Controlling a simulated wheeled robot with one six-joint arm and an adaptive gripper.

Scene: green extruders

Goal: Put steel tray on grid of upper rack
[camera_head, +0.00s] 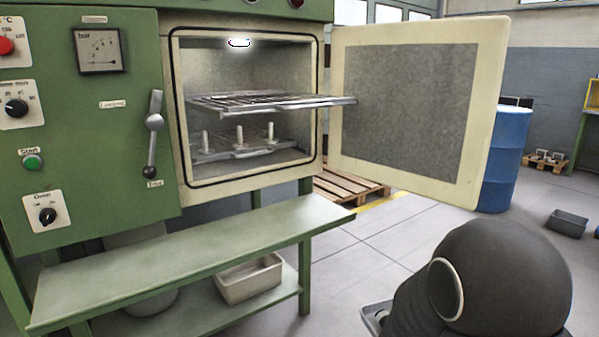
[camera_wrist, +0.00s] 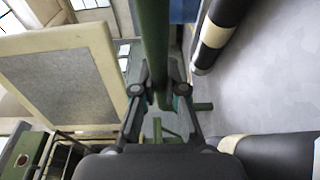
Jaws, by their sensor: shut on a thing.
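The upper rack (camera_head: 330,103) is a metal grid inside the open oven, jutting out at the front. No tray is visible on its grid.
The oven door (camera_head: 410,115) stands wide open to the right of the chamber. A lower rack (camera_head: 215,153) bears several pale posts. A green bench (camera_head: 190,255) stands below the oven, with a light bin (camera_head: 250,280) under it. A blue barrel (camera_head: 507,155) is behind the door.

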